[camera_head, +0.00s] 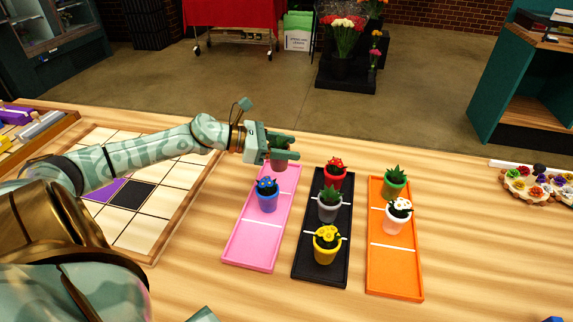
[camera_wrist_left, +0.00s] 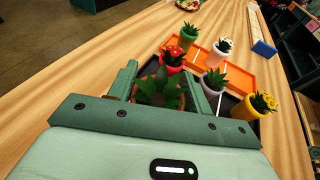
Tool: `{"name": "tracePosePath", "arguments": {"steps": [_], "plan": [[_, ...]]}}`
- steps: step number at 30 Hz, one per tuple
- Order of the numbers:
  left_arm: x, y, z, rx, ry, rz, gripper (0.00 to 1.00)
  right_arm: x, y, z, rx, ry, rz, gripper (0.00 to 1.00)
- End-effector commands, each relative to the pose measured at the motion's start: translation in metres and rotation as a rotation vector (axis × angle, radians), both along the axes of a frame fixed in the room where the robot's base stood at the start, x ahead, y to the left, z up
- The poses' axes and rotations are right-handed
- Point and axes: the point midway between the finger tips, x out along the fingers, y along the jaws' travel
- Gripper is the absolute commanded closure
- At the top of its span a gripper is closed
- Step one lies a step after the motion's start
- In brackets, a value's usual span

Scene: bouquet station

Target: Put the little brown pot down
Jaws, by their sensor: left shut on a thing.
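The little brown pot (camera_head: 279,164) is between the fingers of my left gripper (camera_head: 286,148), which is shut on it. It is at the far end of the pink tray (camera_head: 249,246), and I cannot tell whether its base touches the tray. In the left wrist view the green plant (camera_wrist_left: 160,92) of the pot shows between the fingers of the left gripper (camera_wrist_left: 168,84). A blue pot (camera_head: 267,201) stands upright nearer on the same tray. The front part of the pink tray is empty. My right gripper is not in view.
A black tray (camera_head: 308,263) holds red (camera_head: 335,178), grey (camera_head: 328,210) and yellow (camera_head: 326,242) pots. An orange tray (camera_head: 394,282) holds green (camera_head: 394,187) and white (camera_head: 397,219) pots. A tiled board (camera_head: 145,236) lies left. Bare table is right of the trays.

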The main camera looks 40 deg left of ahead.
Motion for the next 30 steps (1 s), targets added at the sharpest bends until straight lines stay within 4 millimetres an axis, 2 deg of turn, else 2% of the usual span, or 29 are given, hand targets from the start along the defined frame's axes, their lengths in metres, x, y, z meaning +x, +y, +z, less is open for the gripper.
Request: {"name": "tracePosePath", "arguments": {"steps": [1,3,10,16,27,28,30], "plan": [[0.007,0.007,-0.013,0.0,-0.002,0.004,0.84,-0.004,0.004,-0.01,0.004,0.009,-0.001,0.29],[0.012,0.013,-0.021,-0.001,-0.002,0.003,0.84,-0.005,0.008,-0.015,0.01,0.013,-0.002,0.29],[0.019,0.022,-0.033,0.0,-0.004,0.001,0.84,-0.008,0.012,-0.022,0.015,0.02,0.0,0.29],[0.019,0.022,-0.063,-0.001,-0.001,0.0,0.84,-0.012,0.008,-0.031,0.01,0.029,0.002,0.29],[0.019,0.022,-0.067,0.0,-0.003,-0.001,0.84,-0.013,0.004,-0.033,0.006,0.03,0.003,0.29],[0.019,0.022,-0.067,0.001,-0.002,-0.001,0.45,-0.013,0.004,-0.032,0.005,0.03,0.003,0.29],[0.019,0.022,-0.066,0.001,-0.002,-0.001,0.29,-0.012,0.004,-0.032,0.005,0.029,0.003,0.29]]}}
